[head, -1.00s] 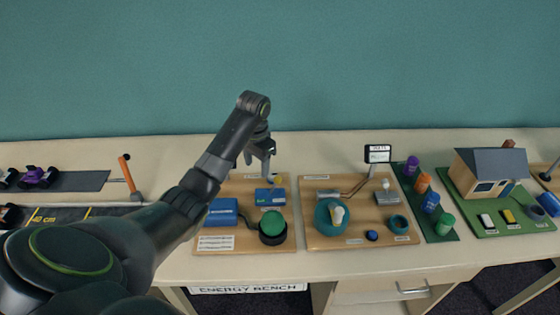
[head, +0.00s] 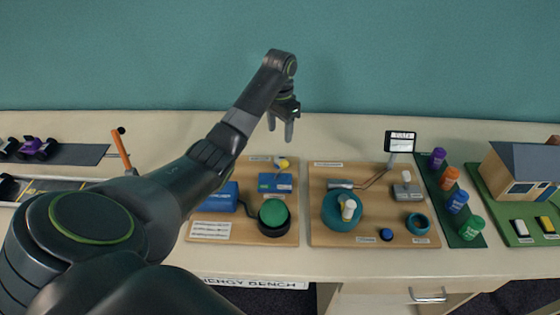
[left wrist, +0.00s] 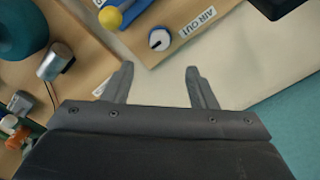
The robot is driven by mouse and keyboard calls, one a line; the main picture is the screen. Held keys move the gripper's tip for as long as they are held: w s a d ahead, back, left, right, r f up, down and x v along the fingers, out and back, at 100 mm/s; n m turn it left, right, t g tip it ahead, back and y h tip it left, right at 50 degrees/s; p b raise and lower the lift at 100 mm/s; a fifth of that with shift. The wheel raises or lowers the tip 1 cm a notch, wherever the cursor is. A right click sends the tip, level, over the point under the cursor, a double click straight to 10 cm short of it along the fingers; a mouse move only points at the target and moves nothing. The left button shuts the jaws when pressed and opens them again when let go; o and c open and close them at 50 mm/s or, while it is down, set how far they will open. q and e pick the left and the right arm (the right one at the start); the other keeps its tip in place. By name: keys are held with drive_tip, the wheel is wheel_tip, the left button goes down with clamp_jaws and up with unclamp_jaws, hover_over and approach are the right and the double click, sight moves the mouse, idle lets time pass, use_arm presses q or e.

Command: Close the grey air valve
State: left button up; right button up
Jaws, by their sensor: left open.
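A small round grey-white knob with a dark mark (left wrist: 159,39), likely the air valve, sits beside a label reading AIR OUT (left wrist: 198,22) on a wooden board. In the head view it is too small to tell apart near the yellow ball (head: 283,163) at the board's back edge. My left gripper (head: 281,129) is open and empty, its fingers pointing down above the bare table just behind this board. In the left wrist view its fingertips (left wrist: 159,68) are apart, with the knob showing just beyond the gap, not between them. My right gripper is not in view.
The valve's board also carries a blue box (head: 275,183) and a green button (head: 273,214). Right of it, another board has a teal round vessel (head: 338,220) and a phone-like display on a stand (head: 400,142). The table behind the boards is clear up to the teal wall.

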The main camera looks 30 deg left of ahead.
sight(280, 158)
use_arm(q)
drive_tip(key=f, duration=0.4)
drive_tip(key=shift+s+p, duration=0.2)
drive_tip(key=shift+p, duration=0.2)
wheel_tip(280, 158, down, 5)
drive_tip(key=shift+f, duration=0.5)
drive_tip(key=c, duration=1)
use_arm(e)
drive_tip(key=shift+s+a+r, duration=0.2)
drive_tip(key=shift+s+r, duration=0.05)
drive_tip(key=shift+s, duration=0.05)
